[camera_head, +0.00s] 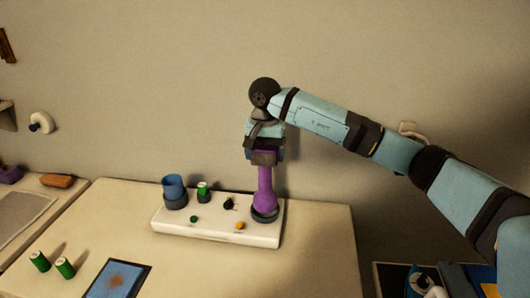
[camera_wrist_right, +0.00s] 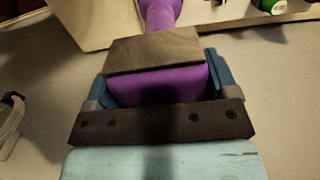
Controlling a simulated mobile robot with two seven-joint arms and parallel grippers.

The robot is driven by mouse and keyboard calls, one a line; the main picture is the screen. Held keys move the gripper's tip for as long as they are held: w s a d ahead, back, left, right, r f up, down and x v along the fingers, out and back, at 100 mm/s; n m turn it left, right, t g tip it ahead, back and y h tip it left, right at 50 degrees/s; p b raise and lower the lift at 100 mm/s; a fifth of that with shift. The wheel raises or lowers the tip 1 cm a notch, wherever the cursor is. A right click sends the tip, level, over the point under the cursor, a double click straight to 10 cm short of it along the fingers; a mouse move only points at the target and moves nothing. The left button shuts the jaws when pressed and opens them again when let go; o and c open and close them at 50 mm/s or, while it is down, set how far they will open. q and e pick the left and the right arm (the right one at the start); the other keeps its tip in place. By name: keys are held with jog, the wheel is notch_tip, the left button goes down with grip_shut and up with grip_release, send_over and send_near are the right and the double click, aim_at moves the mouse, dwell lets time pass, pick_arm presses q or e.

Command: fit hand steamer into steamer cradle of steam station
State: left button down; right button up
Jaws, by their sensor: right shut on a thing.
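The purple hand steamer (camera_head: 265,184) stands upright at the right end of the white steam station (camera_head: 215,230). Its lower end is at the dark round steamer cradle (camera_head: 265,215); I cannot tell how deep it sits. My right gripper (camera_head: 264,157) is shut on the steamer's upper part from above. In the right wrist view the purple steamer (camera_wrist_right: 160,85) lies between the fingers of the right gripper (camera_wrist_right: 155,60), which hide part of it. My left gripper is not in view.
On the station stand a blue cup (camera_head: 173,187), a green-topped cylinder (camera_head: 203,188) and small knobs. Two green cylinders (camera_head: 53,264) and a blue stained cloth panel (camera_head: 117,280) lie at the table's front left. The table (camera_head: 320,255) right of the station is clear. The wall is close behind.

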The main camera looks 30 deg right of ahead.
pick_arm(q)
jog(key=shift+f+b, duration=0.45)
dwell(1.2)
